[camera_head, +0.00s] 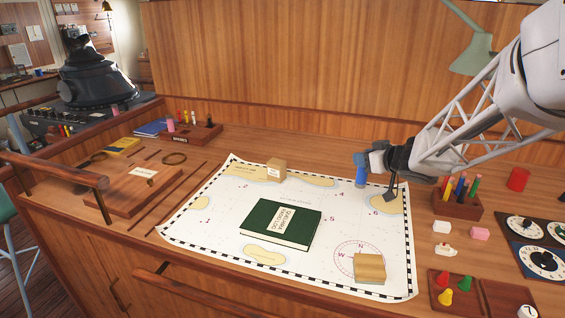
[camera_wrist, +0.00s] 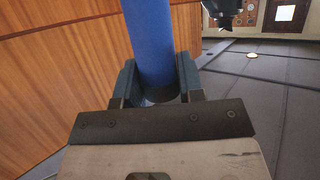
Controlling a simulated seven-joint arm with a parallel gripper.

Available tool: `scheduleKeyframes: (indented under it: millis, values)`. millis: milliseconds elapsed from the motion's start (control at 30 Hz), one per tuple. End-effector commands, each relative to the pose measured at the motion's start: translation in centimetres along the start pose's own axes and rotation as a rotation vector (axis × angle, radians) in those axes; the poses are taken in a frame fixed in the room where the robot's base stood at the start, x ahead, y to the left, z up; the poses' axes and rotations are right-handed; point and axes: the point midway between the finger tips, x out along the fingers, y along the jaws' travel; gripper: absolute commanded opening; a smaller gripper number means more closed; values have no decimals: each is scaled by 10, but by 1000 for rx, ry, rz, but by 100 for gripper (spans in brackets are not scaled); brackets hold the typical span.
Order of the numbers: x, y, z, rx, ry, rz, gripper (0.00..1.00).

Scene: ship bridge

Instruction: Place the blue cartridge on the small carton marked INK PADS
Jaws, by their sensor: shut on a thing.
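The blue cartridge (camera_head: 360,180) is held by my gripper (camera_head: 372,164), above the right part of the chart. In the wrist view the cartridge (camera_wrist: 151,40) is a plain blue cylinder between the two fingers of my gripper (camera_wrist: 158,80), which are shut on it. A small tan carton (camera_head: 276,170) stands on the chart's far edge, to the left of my gripper; it has a pale label too small to read. Another tan carton (camera_head: 370,268) sits near the chart's front right corner, with no readable label. I cannot tell from lettering which is marked INK PADS.
A green book (camera_head: 280,224) lies mid-chart (camera_head: 205,232). A dark spade-shaped thing (camera_head: 391,199) is just below my gripper. A rack of coloured pens (camera_head: 457,200) stands to the right, with a red cylinder (camera_head: 518,180) beyond. The chart between my gripper and the far carton looks clear.

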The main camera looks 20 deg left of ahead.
Motion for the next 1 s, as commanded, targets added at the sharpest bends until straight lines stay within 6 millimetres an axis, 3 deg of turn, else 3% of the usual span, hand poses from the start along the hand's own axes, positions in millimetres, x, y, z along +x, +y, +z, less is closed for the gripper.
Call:
scheduleKeyframes:
  millis: [267,600,800,1000]
  values:
    - [56,-47,-35,-91,17,-207,9]
    - [118,-122,-69,-204,8,-493,9]
    - [136,-149,-78,-242,-4,-593,9]
    - [141,-159,-81,-253,-10,-627,9]
